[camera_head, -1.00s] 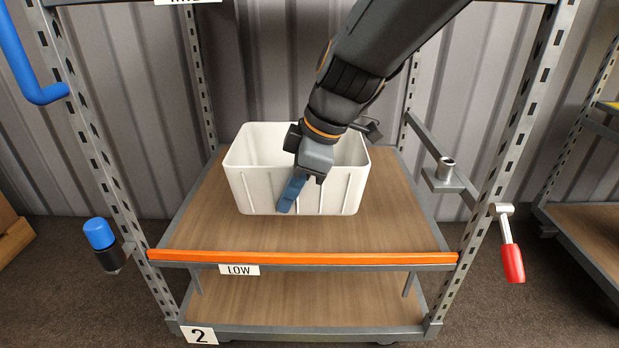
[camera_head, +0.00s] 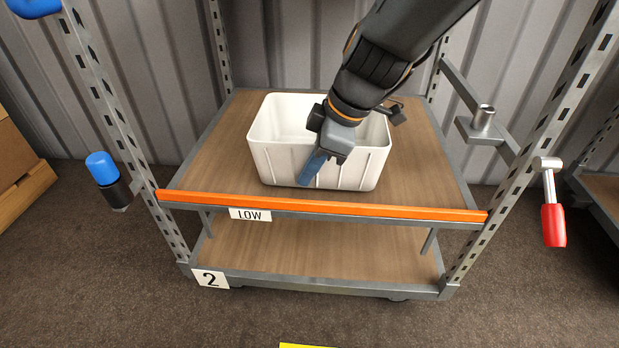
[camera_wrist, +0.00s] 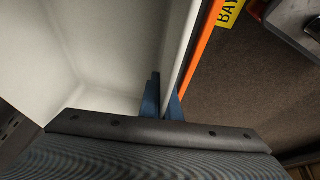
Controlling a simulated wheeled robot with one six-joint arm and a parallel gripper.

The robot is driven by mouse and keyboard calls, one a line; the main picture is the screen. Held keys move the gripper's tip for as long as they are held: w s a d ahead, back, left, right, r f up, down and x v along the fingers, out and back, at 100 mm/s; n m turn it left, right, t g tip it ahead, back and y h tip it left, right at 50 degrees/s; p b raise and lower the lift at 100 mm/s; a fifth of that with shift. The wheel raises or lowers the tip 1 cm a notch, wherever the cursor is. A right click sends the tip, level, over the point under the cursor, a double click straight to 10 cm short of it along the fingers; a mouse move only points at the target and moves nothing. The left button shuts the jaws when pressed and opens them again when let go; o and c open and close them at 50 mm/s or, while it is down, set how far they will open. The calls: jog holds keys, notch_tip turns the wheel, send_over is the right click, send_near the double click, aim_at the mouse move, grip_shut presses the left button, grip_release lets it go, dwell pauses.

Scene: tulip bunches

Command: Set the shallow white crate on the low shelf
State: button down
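The white crate (camera_head: 272,152) is upright over the low shelf (camera_head: 225,141), close behind its orange front bar. I cannot tell whether its base touches the boards. The inside that shows looks empty. My gripper (camera_head: 314,166) is at the crate's front wall, pointing down. In the wrist view its blue fingers (camera_wrist: 165,100) lie on either side of the thin white wall (camera_wrist: 185,50), shut on it. The arm hides part of the crate's back and right side.
The orange bar (camera_head: 330,204) with a LOW label (camera_head: 250,214) edges the shelf. Rack posts stand at both sides. A bracket with a metal cup (camera_head: 484,122) and a red-handled lever (camera_head: 553,222) are at the right; a blue-capped cylinder (camera_head: 103,170) is at the left.

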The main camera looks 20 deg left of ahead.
jog(key=shift+f, duration=0.5)
jog(key=shift+f, duration=0.1)
jog(key=c, duration=2)
grip_release()
jog(key=p+v, duration=0.4)
jog(key=v, duration=0.8)
jog(key=s+d+m+h, duration=0.1)
jog(key=s+d+m, duration=0.4)
jog(key=s+m, duration=0.2)
jog(key=s+d+f+m+h, duration=0.1)
jog(key=s+d+m, duration=0.4)
jog(key=s+m, duration=0.2)
jog(key=s, duration=0.2)
jog(key=shift+s+d+f+m+h, duration=0.15)
jog(key=shift+s+f+m+h, duration=0.15)
jog(key=shift+s+h, duration=0.1)
